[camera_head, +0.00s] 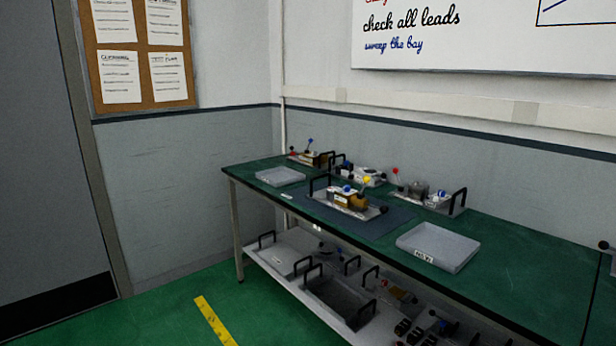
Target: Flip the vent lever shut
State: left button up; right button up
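A green-topped workbench (500,262) stands along the right wall. Neither of my grippers is in view.
A grey tray (437,248) with a label lies at the bench front, and another grey tray (280,176) at its left end. The lower shelf (262,252) holds bins and more devices. Green floor with a yellow strip (215,320) is clear at the front left.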

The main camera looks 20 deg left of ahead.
aim_at(366, 180)
jog(key=u, duration=0.7)
jog(key=k, duration=0.55)
jog(key=u, duration=0.85)
jog(key=i, duration=1.5)
jog(key=z, duration=0.65)
jog(key=i, duration=0.9)
jog(key=z, duration=1.25)
jog(key=i, duration=0.65)
jog(key=z, duration=0.55)
